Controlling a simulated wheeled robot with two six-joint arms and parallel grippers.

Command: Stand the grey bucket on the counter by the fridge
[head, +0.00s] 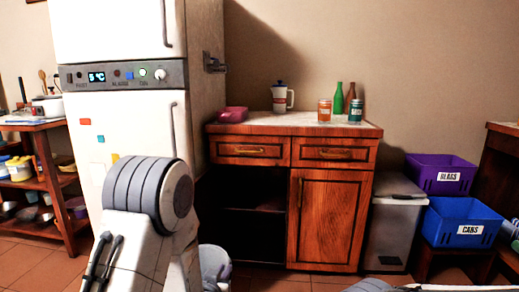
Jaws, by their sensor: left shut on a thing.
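The grey bucket (214,264) is low in the picture, in front of the cabinet's dark open part. My left arm covers its left side, and the bottom edge cuts it off. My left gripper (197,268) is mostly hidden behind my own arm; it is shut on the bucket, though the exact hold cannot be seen. The wooden counter (257,129) stands right of the white fridge (124,131), its top well above the bucket. Only bits of my right arm show along the bottom edge; its gripper is out of view.
On the counter are a pink bowl (233,114), a white jug (281,97), an orange jar (324,111), a teal jar (355,111) and two bottles. The front middle of the top is clear. A bin (396,226) and purple and blue crates stand right.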

